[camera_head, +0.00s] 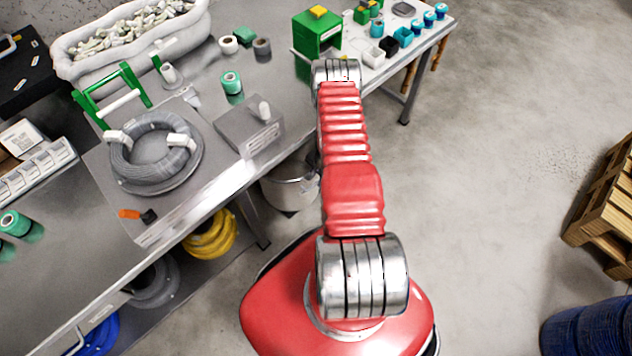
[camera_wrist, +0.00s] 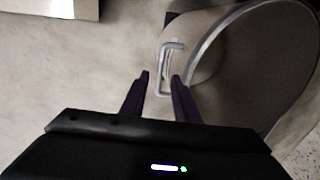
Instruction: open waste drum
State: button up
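The waste drum (camera_head: 290,190) is a grey metal bin on the floor beneath the table's right edge, partly hidden by the table and my arm. In the wrist view the drum (camera_wrist: 265,75) fills the upper right, with a curved pale rim and a U-shaped metal handle (camera_wrist: 162,82) on its side. My gripper (camera_wrist: 160,77) is open, its two dark fingers apart. The handle appears between and just beyond the fingertips; I cannot tell whether they touch it. In the head view my gripper is hidden behind my arm.
A metal table (camera_head: 215,165) carries a grey cable coil (camera_head: 155,158), a grey box and several spools. Pallets (camera_head: 605,205) and a blue drum (camera_head: 590,330) are far right; the floor between is clear.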

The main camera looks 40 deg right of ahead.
jog(key=shift+w+f, duration=0.2)
jog(key=shift+f, duration=0.7)
jog(key=shift+w+f, duration=0.2)
jog(key=shift+f, duration=0.7)
grip_shut()
